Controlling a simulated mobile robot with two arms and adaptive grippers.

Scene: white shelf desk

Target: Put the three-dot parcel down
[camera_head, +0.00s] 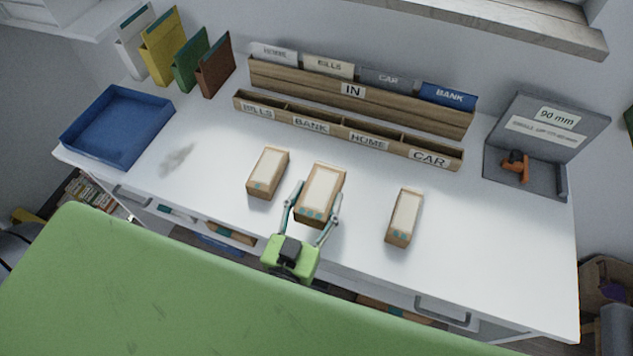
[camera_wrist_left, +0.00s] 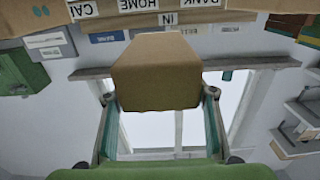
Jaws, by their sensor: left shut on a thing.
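The three-dot parcel (camera_head: 321,190) is a brown box with a pale top and teal dots on its near end. My left gripper (camera_head: 315,203) is shut on it, one finger along each side. The parcel looks larger than its neighbours and seems to be above the white desk (camera_head: 350,247), but the gap under it cannot be seen clearly. In the left wrist view the parcel (camera_wrist_left: 156,75) fills the space between the fingers, showing a plain brown face. My right gripper is not in view.
Similar parcels stand close left (camera_head: 268,172) and farther right (camera_head: 404,216). Behind is a labelled wooden organizer (camera_head: 350,131). A blue tray (camera_head: 118,127) lies at left, a grey gauge stand (camera_head: 545,140) at right. Bare desk lies right of the right parcel.

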